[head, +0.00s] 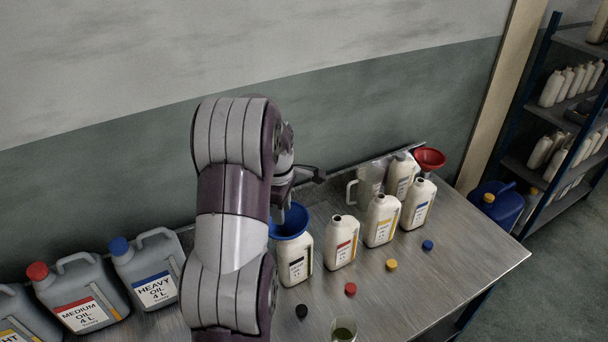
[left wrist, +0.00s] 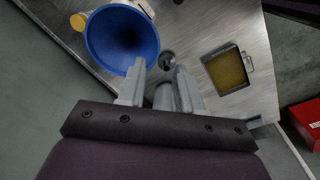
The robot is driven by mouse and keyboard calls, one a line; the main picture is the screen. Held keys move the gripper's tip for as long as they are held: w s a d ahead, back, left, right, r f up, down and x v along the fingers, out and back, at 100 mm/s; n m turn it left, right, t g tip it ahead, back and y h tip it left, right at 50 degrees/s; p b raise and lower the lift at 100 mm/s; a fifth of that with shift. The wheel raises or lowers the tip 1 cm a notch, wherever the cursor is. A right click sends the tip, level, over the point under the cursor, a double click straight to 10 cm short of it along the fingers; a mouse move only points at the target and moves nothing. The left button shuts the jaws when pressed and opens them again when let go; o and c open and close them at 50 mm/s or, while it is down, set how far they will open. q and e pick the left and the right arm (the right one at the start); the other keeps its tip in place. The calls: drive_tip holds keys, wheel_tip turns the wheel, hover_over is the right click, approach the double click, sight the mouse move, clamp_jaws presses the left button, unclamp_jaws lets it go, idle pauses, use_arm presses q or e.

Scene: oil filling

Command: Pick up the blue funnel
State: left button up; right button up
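The blue funnel (head: 291,223) sits in the mouth of a white bottle with a black label (head: 296,262), on the metal table. My left arm partly hides it in the head view. In the left wrist view the funnel (left wrist: 122,38) shows its wide open bowl, just beyond and left of the fingertips. My left gripper (head: 300,190) is beside and above the funnel. In the left wrist view its fingers (left wrist: 160,72) are apart with nothing held between them. The left finger is close to the funnel rim; I cannot tell whether they touch. My right gripper is not in view.
Several white bottles, including a yellow-label one (head: 381,220), stand right of the funnel. A red funnel (head: 429,158) is at the back. Loose caps, such as a red one (head: 350,289), and a glass beaker (head: 344,330) are in front. Grey canisters (head: 80,297) stand left.

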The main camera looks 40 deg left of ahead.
use_arm(q)
drive_tip(key=shift+n, duration=0.6)
drive_tip(key=f+p, duration=0.1)
drive_tip(key=f, duration=0.1)
drive_tip(key=a+f+p, duration=0.1)
drive_tip(key=f+p, duration=0.1)
drive_tip(key=f, duration=0.1)
drive_tip(key=shift+w+a+f+p, duration=0.2)
drive_tip(key=shift+a+f+p, duration=0.1)
drive_tip(key=shift+a+p, duration=0.1)
wheel_tip(320, 180, down, 2)
drive_tip(key=p, duration=0.3)
drive_tip(key=shift+d+f, duration=0.1)
wheel_tip(320, 180, down, 3)
drive_tip(key=shift+f, duration=0.1)
drive_tip(key=shift+w, duration=0.1)
clamp_jaws()
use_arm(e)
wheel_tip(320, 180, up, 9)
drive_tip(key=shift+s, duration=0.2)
